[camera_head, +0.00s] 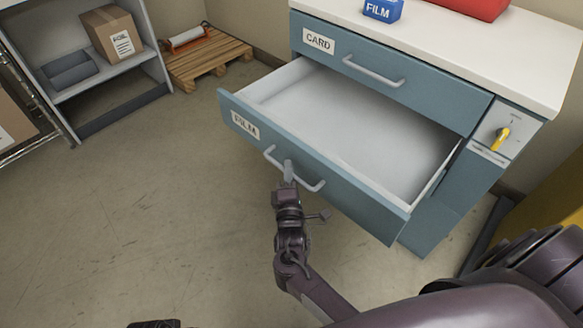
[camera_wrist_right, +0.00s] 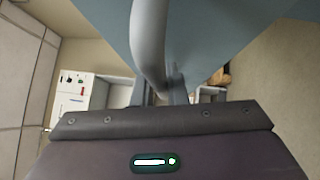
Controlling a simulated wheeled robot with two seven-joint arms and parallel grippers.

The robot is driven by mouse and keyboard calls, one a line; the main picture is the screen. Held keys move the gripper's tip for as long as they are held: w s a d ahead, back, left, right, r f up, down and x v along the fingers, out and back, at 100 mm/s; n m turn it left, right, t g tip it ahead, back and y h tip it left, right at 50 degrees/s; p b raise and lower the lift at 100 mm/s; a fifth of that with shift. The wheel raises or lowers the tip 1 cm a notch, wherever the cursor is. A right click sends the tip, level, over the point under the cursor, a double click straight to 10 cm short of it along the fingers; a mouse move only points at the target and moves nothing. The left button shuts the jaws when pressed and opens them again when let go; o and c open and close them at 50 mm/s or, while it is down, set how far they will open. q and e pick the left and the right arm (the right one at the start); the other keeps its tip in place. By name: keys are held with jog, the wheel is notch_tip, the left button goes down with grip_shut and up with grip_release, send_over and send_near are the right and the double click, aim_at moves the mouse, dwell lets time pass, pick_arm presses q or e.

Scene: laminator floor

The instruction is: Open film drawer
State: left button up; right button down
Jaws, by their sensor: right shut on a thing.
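The film drawer (camera_head: 235,118), blue with a FILM label, is pulled well out of the cabinet, and its pale inside looks empty. In the right wrist view the handle (camera_wrist_right: 148,50) runs down between the fingers of my right gripper (camera_wrist_right: 161,90). Part of the handle is hidden by the gripper. A dark piece at the bottom edge of the head view may be my left arm; no left gripper fingers show.
The CARD drawer (camera_head: 425,82) above is shut. A blue FILM box (camera_head: 382,10) and a red object (camera_head: 470,6) sit on the white top. A yellow key-like knob (camera_head: 500,138) is at right. A shelf with a carton (camera_head: 112,34) and a pallet (camera_head: 210,58) stand behind. Floor at left is clear.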

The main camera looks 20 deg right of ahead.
jog(key=c, duration=1.5)
grip_release()
jog(key=shift+o, duration=0.2)
pick_arm(q)
notch_tip(320, 180, down, 3)
jog(key=shift+a+r+p, duration=0.1)
jog(key=shift+a+p, duration=0.05)
jog(key=shift+p, duration=0.3)
pick_arm(e)
jog(key=v, duration=0.7)
jog(key=shift+s, duration=0.4)
jog(key=shift+a, duration=0.15)
